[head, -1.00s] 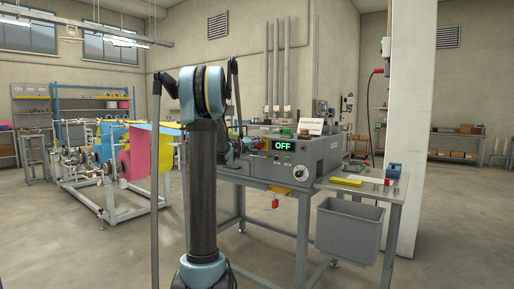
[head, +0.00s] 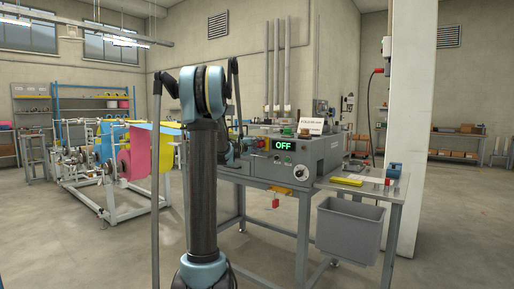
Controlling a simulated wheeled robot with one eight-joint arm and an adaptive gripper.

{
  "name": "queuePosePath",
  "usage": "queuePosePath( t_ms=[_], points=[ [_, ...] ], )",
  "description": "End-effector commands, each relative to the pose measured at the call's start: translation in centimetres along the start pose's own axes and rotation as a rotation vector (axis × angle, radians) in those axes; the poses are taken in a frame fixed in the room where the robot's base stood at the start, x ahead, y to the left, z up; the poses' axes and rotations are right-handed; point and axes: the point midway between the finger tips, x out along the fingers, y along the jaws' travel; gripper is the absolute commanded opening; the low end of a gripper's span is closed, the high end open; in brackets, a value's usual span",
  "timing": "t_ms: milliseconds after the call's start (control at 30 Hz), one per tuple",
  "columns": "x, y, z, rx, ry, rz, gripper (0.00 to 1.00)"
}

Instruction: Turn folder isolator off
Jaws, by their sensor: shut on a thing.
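The folder machine (head: 325,160) is a grey cabinet on a steel frame, right of my arm. Its display (head: 284,145) reads OFF in green letters. A small red-and-yellow switch (head: 263,144), which looks like the isolator, sits on the front left of the display. My gripper (head: 250,146) is at this switch, small and partly hidden behind my own arm. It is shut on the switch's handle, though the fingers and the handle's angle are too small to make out.
A rack with coloured cloth (head: 140,155) stands left. The floor between is clear.

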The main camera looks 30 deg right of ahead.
Motion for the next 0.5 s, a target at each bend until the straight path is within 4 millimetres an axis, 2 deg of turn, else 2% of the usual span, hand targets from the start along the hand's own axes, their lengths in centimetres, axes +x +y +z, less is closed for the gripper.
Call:
queuePosePath(
  t_ms=[267, 300, 367, 400, 500],
  points=[
    [-0.12, -0.15, -0.15, 0.002, 0.004, -0.002, 0.07],
    [-0.12, -0.15, -0.14, 0.002, 0.004, -0.002, 0.36],
    [-0.12, -0.14, -0.12, 0.002, 0.003, -0.002, 0.49],
    [-0.10, -0.12, -0.09, 0.002, 0.002, -0.001, 0.52],
    [-0.08, -0.09, -0.02, 0.002, 0.001, -0.001, 0.52]
  ],
)
